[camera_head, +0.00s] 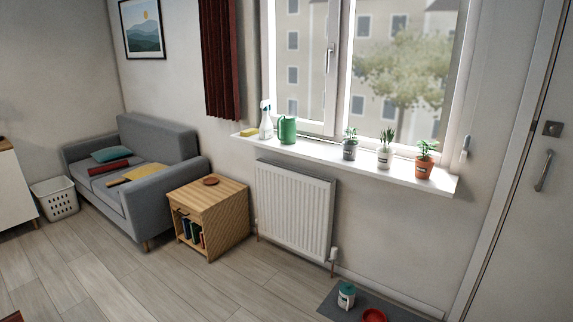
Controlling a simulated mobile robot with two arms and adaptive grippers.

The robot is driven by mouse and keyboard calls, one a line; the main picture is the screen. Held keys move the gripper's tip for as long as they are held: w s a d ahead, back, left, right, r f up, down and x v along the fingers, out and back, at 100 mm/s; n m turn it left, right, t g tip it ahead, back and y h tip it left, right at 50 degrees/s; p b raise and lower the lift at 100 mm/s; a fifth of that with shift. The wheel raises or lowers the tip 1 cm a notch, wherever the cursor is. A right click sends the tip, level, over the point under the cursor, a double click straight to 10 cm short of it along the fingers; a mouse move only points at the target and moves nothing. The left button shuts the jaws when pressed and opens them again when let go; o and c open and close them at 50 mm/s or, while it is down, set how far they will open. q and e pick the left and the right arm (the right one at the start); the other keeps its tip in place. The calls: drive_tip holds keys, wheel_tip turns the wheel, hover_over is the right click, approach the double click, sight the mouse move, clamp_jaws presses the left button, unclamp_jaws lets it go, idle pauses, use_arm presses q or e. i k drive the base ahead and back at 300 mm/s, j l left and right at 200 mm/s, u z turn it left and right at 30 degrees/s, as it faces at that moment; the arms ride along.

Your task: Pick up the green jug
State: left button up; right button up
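The green jug (287,130) stands upright on the white windowsill (330,161), in front of the window frame. A white spray bottle (266,121) stands close to its left. Neither of my grippers shows in the head view, so I cannot see whether they are open or shut.
Several potted plants stand right of the jug, the nearest in a grey pot (349,152). A white radiator (295,209) is below the sill. A wooden side table (208,213) and grey sofa (135,190) stand left. The wood floor (190,285) is mostly clear.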

sight(288, 127)
drive_tip(key=i+j, duration=0.1)
drive_tip(key=i, duration=0.65)
drive_tip(key=i+j, duration=0.1)
drive_tip(key=i, duration=0.65)
drive_tip(key=i+j, duration=0.1)
drive_tip(key=i, duration=0.6)
